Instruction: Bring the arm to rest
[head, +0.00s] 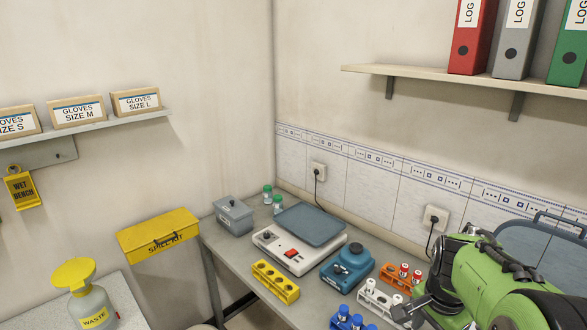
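My green arm (495,275) fills the lower right of the head view, in front of the bench. My gripper (408,312) shows as a small dark metal part at the arm's left end, close in the picture to a white rack (380,298) with capped tubes. The fingers are small and partly hidden, so I cannot tell if they are open or shut. I see nothing clearly held. Whether the gripper touches the rack cannot be told.
The grey bench (235,262) carries a balance-like device (300,250), a blue device (348,266), a yellow rack (275,281), an orange rack (400,280) and a grey box (233,216). A waste bottle (88,303) stands left. A shelf (420,77) with binders hangs above right.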

